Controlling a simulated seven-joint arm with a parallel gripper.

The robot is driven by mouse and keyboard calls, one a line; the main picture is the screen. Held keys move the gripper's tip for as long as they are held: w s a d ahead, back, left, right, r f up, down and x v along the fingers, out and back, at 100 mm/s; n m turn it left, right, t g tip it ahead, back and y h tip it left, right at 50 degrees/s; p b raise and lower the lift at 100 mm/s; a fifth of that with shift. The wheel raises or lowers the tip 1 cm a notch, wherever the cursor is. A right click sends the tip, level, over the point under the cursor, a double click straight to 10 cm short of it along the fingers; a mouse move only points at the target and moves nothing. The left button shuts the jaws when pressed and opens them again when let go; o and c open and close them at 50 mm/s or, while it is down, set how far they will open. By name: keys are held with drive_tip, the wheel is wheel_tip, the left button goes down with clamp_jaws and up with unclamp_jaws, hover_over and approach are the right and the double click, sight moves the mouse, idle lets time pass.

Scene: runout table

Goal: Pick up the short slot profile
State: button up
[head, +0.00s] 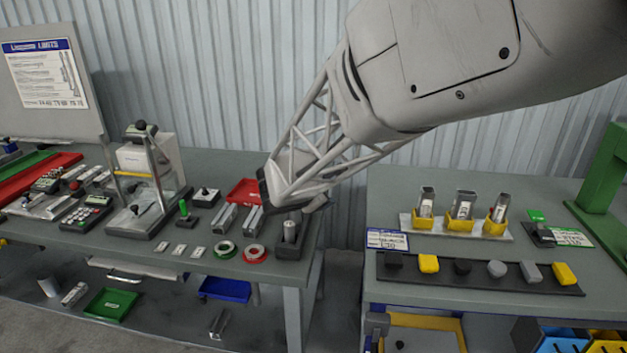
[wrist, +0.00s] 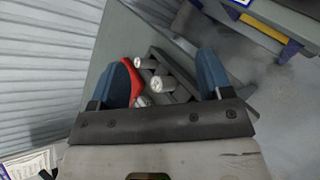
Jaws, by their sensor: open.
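My gripper (head: 290,205) is over the right front part of the left table in the head view. In the wrist view its blue fingers (wrist: 163,62) stand wide apart with nothing held. Two silver slotted profiles (head: 225,218) (head: 253,219) lie side by side just left of my gripper in the head view. A dark block with an upright silver cylinder (head: 290,233) stands just below it. Between the fingers, the wrist view shows silver-ended pieces (wrist: 152,64) in or by a dark holder, beyond the fingertips. I cannot tell which piece is the short slot profile.
A red tray (head: 244,190) sits behind the profiles, partly behind my arm. Green (head: 225,249) and red (head: 255,253) rings lie at the front edge. A gap separates this table from the right one, where profiles stand in yellow holders (head: 462,224).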

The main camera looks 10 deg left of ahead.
drive_tip(key=w+a+f+n+t+y, duration=0.1)
drive_tip(key=a+f+n, duration=0.2)
drive_tip(key=a, duration=0.3)
drive_tip(key=w+a+f+n+t+y, duration=0.1)
drive_tip(key=a+f+n, duration=0.15)
drive_tip(key=a, duration=0.35)
drive_tip(key=n+y, duration=0.2)
drive_tip(key=n, duration=0.4)
approach(252, 221)
drive_tip(key=shift+w+d+r, duration=0.15)
drive_tip(key=shift+w+d, duration=0.1)
drive_tip(key=shift+d, duration=0.2)
drive_tip(key=shift+w, duration=0.1)
drive_tip(key=shift+x, duration=1.2)
drive_tip(key=shift+w, duration=0.1)
drive_tip(key=shift+x, duration=2.55)
drive_tip(key=shift+a, duration=0.15)
drive_tip(key=c, duration=1.1)
